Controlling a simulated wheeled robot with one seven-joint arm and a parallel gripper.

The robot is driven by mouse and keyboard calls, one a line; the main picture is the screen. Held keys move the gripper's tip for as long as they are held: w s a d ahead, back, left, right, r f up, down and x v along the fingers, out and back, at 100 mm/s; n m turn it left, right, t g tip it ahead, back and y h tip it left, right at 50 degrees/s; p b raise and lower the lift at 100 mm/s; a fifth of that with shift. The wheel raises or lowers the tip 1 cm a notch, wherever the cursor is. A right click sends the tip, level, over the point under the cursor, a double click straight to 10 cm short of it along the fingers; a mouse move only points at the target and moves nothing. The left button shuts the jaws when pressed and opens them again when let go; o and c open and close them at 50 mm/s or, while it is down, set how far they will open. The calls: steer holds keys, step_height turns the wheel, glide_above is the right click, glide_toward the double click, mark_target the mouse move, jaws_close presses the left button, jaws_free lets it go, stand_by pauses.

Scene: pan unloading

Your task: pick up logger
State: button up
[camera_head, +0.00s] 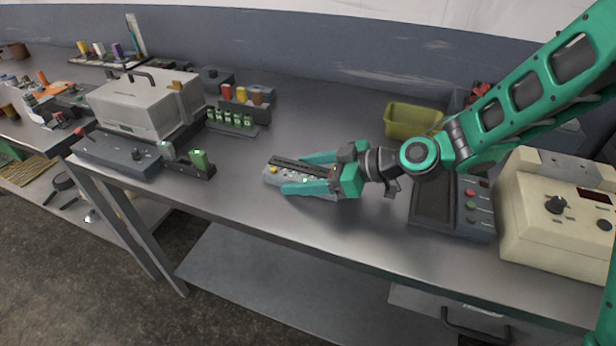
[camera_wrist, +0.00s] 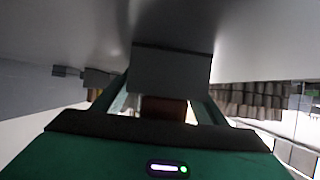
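A grey, narrow device with a dark slotted top and a yellow button (camera_head: 273,169) lies on the workbench near its front edge; I take it to be the logger. My green gripper (camera_head: 293,172) reaches in from the right, low over the bench, with one finger on each side of the device. The fingers are spread and look open around it; firm contact does not show. The near finger hides part of the device's front side. In the wrist view a grey block (camera_wrist: 171,68) shows between the two fingers, with a dark reddish part below it.
A grey box (camera_head: 140,103) on a base unit stands left, with a small green-buttoned block (camera_head: 190,165) beside it. Small bottles (camera_head: 232,118) stand behind. A yellow-green bin (camera_head: 412,121), a dark panel (camera_head: 452,208) and a cream instrument (camera_head: 555,215) are right. The bench front centre is clear.

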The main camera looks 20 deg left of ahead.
steer(key=c, duration=1.1)
steer(key=shift+c, duration=0.2)
steer(key=shift+r, duration=0.1)
